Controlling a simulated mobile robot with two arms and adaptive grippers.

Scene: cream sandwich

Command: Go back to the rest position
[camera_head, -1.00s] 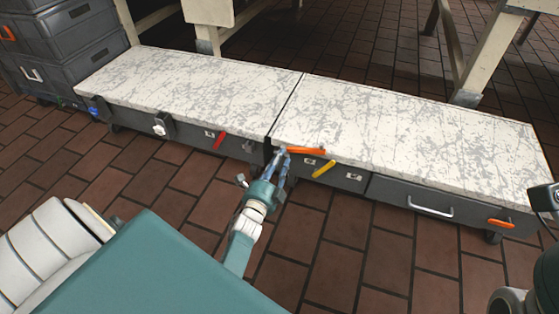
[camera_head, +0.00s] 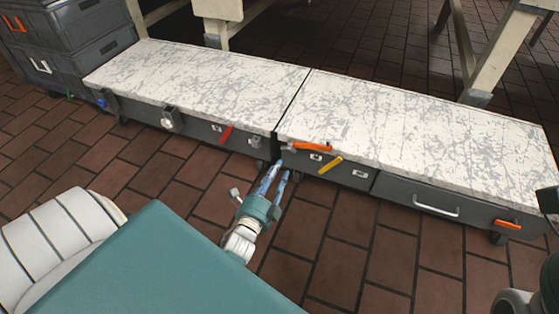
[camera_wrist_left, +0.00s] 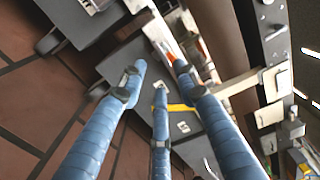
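My left gripper (camera_head: 278,174) is in front of the low bench, by the gap between its two sections, with its blue fingers pointing at the bench. In the left wrist view its several fingers (camera_wrist_left: 158,80) are spread apart with nothing between them, so it is open and empty. An orange-handled tool (camera_head: 311,147) lies at the front edge of the right bench section, just past the fingertips and apart from them in the head view. My right gripper is not clearly seen; only dark and grey parts show at the right edge.
The bench (camera_head: 430,125) has a bare, mottled white top and dark drawers. Red (camera_head: 226,134), yellow (camera_head: 329,165) and orange (camera_head: 508,224) handles sit on its front. Grey crates (camera_head: 70,50) stand at the left. Brick floor (camera_head: 340,225) in front is clear.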

